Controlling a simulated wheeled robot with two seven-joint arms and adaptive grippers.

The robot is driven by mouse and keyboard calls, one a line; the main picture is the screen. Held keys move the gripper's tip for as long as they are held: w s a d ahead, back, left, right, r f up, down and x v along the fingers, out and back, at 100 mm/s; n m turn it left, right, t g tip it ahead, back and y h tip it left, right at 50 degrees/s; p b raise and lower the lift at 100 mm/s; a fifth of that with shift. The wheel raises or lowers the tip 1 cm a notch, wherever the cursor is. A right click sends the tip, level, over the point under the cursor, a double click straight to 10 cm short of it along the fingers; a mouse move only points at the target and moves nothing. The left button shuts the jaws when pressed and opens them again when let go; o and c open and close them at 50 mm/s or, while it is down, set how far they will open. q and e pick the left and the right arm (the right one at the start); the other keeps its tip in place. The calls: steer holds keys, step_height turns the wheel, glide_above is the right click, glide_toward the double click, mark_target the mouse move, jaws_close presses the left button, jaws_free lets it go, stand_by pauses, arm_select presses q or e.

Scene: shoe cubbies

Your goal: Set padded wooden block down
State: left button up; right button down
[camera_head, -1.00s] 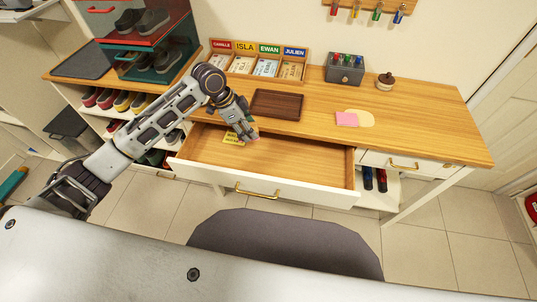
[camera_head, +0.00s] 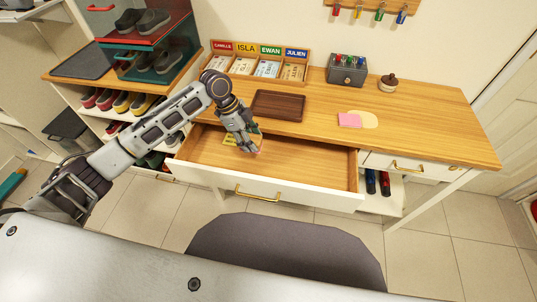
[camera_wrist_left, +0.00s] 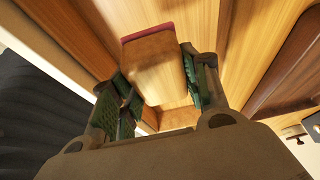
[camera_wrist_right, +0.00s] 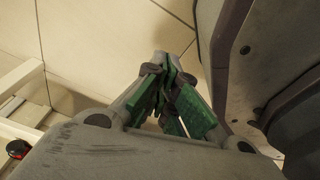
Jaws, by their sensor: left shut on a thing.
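The padded wooden block (camera_wrist_left: 160,75) is light wood with a dark pink pad along one end. In the left wrist view it sits between the green finger pads of my left gripper (camera_wrist_left: 160,88), which is shut on it. In the head view my left gripper (camera_head: 251,141) is over the left part of the open drawer (camera_head: 300,164), pointing down. Only a small pink bit of the block shows at its fingertips. I cannot tell whether the block touches the drawer floor. My right gripper (camera_wrist_right: 170,75) shows in the right wrist view, fingertips together and empty, above the floor.
A yellow note (camera_head: 230,139) lies in the drawer beside my left gripper. A dark brown tray (camera_head: 278,105), a grey box (camera_head: 346,72) and pink sticky notes (camera_head: 350,120) are on the desk top. The drawer's middle and right are clear. A dark stool (camera_head: 285,250) stands in front.

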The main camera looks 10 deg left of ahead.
arm_select(q)
steer(key=shift+f+b, duration=0.3)
steer(key=shift+f, duration=2.25)
arm_select(e)
steer(key=shift+w+a+r, duration=0.15)
steer(key=shift+w+a, duration=0.15)
steer(key=shift+w, duration=0.35)
arm_select(q)
steer(key=shift+f, duration=0.6)
step_height(320, 180, down, 3)
steer(key=shift+b, duration=0.35)
steer(key=shift+f, duration=0.35)
arm_select(e)
steer(key=shift+w+a+r, duration=0.25)
steer(key=shift+w+a, duration=0.3)
steer(key=shift+a, duration=0.2)
arm_select(q)
steer(key=shift+f, duration=0.15)
arm_select(e)
steer(key=shift+s+d, duration=0.1)
